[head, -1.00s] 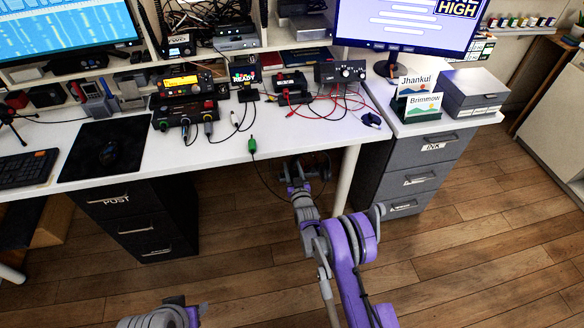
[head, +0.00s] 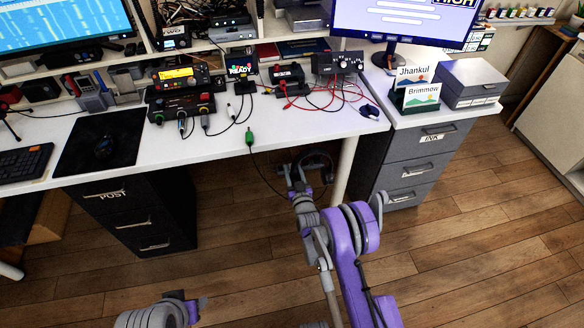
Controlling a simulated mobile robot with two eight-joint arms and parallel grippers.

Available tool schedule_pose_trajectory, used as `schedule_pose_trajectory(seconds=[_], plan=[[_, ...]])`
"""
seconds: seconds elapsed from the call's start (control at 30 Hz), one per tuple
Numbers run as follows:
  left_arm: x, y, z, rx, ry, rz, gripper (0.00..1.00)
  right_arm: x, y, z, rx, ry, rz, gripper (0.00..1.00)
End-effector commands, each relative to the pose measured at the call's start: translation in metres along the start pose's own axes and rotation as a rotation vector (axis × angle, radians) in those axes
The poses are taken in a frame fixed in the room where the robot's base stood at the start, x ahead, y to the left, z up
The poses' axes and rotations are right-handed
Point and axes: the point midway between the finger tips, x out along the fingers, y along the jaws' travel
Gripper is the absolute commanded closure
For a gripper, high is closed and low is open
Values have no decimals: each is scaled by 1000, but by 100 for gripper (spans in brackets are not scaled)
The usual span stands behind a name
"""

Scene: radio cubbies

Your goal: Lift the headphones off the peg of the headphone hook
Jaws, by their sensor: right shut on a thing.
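My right gripper (head: 294,173) is shut on the headphones (head: 322,156), just in front of and below the white desk's front edge. The headphones show as a dark, thin curved band beside and above the jaws, and the gripper covers part of them. I cannot make out the headphone hook or its peg, so I cannot tell whether the band still touches the peg. My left gripper (head: 190,303) is low in the picture, far from the headphones, and its jaws are too unclear to read.
The white desk (head: 225,150) carries radios, cables and a monitor. A cable with a green plug (head: 249,137) hangs over its front edge. A white desk leg (head: 345,172) and grey drawers (head: 412,170) stand right of my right gripper. Wooden floor is open in front.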

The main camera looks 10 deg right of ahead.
Motion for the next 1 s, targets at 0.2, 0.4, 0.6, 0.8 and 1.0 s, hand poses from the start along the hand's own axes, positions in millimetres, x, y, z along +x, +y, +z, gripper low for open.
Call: schedule_pose_trajectory(seconds=[0.2,0.4,0.6,0.8,1.0], plan=[[3,0,1,0,-1,0,50,-11,0,0,0,1,0,100],[5,0,2,0,-2,0,50,-21,0,0,0,1,0,100],[6,0,2,0,-2,0,50,-26,0,0,0,1,0,100],[6,0,2,0,-2,0,50,-26,0,0,-1,1,0,100],[6,0,2,0,-2,0,50,-26,0,0,-1,1,0,100]])
